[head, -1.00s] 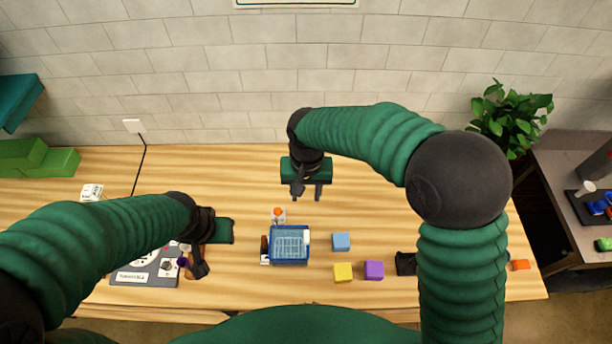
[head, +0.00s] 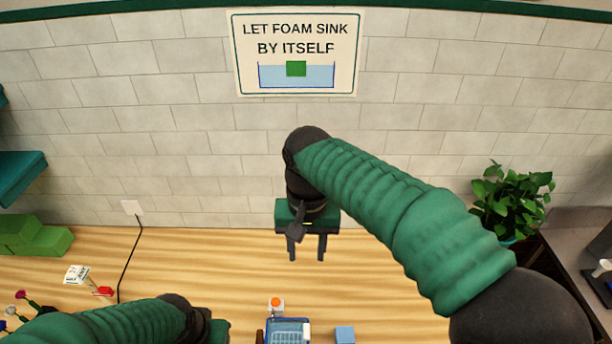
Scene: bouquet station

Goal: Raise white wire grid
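The blue tub (head: 270,327) is cut off by the bottom edge of the head view. Pale grid-like lines show inside it, perhaps the white wire grid (head: 287,326), but only its far part is in view. My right gripper (head: 306,256) hangs above the table behind the tub. Its two fingers point down, stand apart and hold nothing. My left gripper (head: 217,332) shows only in part at the bottom edge, left of the tub. Its fingers are out of view.
A small block with an orange button (head: 276,304) stands behind the tub, and a blue cube (head: 345,335) stands to its right. Green foam blocks (head: 35,236), a white card (head: 77,274) and flowers (head: 22,296) are at left. A plant (head: 512,203) stands right. The table's middle back is clear.

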